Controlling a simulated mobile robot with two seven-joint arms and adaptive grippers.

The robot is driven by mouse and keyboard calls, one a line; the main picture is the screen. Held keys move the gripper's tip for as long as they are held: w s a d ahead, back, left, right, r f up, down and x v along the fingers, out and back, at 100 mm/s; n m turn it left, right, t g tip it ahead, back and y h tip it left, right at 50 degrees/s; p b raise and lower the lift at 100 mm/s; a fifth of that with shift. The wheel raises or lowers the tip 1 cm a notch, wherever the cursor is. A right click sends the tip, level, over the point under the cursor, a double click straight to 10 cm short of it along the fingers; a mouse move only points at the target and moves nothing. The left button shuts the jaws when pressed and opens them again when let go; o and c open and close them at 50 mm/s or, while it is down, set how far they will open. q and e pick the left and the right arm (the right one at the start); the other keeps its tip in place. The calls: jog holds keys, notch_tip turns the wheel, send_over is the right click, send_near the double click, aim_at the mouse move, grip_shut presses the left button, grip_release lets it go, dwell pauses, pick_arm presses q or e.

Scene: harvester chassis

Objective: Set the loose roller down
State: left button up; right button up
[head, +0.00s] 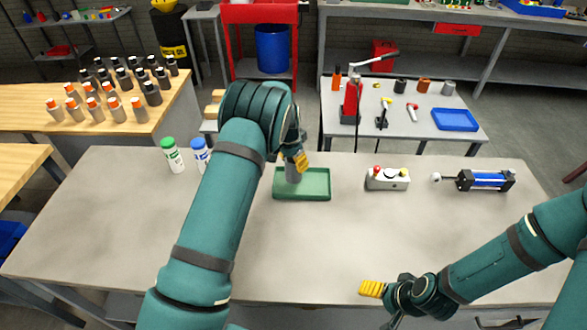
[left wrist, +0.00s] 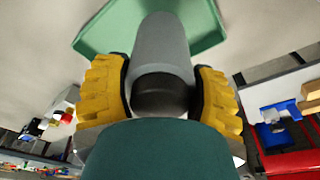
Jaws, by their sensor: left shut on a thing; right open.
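The loose roller, a grey cylinder with a dark end, is between the yellow finger pads of my left gripper (head: 296,160). In the left wrist view the roller (left wrist: 161,50) points toward the green tray (left wrist: 100,38), and the pads press on both sides of its dark end. In the head view the roller (head: 293,174) looks upright at the back part of the green tray (head: 318,197). I cannot tell whether its lower end touches the tray floor. My right gripper (head: 372,289) is empty and open near the table's front edge, away from the tray.
Green-capped (head: 173,155) and blue-capped (head: 200,154) bottles stand left of the tray. A grey control box (head: 387,179) and a blue cylinder (head: 486,180) lie to its right. The front middle of the grey table (head: 300,255) is clear.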

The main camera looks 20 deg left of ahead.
pick_arm(q)
notch_tip(320, 180, down, 3)
jog(key=shift+w+f, duration=0.1)
jog(key=shift+f, duration=0.05)
jog(key=shift+f, duration=0.1)
jog(key=o, duration=1.3)
jog(key=shift+o, duration=0.2)
